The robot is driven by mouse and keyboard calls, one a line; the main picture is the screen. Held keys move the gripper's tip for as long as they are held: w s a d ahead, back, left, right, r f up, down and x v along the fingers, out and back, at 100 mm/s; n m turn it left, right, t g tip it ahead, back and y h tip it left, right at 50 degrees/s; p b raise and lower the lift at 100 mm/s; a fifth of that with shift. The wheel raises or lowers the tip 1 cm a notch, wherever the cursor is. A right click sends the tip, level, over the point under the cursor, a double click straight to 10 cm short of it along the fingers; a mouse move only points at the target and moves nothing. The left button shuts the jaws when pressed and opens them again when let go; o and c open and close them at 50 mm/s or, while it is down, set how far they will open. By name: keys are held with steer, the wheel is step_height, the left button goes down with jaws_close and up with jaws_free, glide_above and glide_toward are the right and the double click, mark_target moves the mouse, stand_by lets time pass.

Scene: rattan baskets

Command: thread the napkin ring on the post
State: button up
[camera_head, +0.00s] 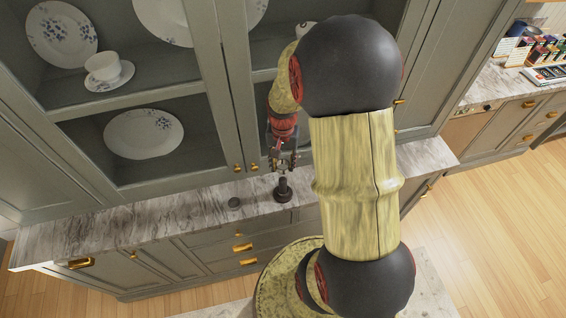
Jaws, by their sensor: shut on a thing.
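My gripper (284,162) is just above the marble counter in front of the cabinet, pointing down. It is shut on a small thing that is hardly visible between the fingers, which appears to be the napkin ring. The dark post (283,188) stands upright on a round base on the counter, directly below the fingertips in this view. I cannot tell whether the ring is around the post's top or above it.
Glass-fronted cabinet doors (180,142) rise close behind, with plates (144,133) and a cup (102,66) inside. The counter left of the round thing is clear.

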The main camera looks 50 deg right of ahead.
mark_target(283, 179)
steer(key=shift+f+b, duration=1.65)
steer(key=shift+f, duration=1)
steer(key=shift+f+b, duration=1.1)
steer(key=shift+f, duration=0.7)
steer(key=o, duration=1.1)
steer(key=shift+c, duration=0.2)
steer(key=shift+r+p, duration=2.85)
steer(key=shift+r, duration=1.2)
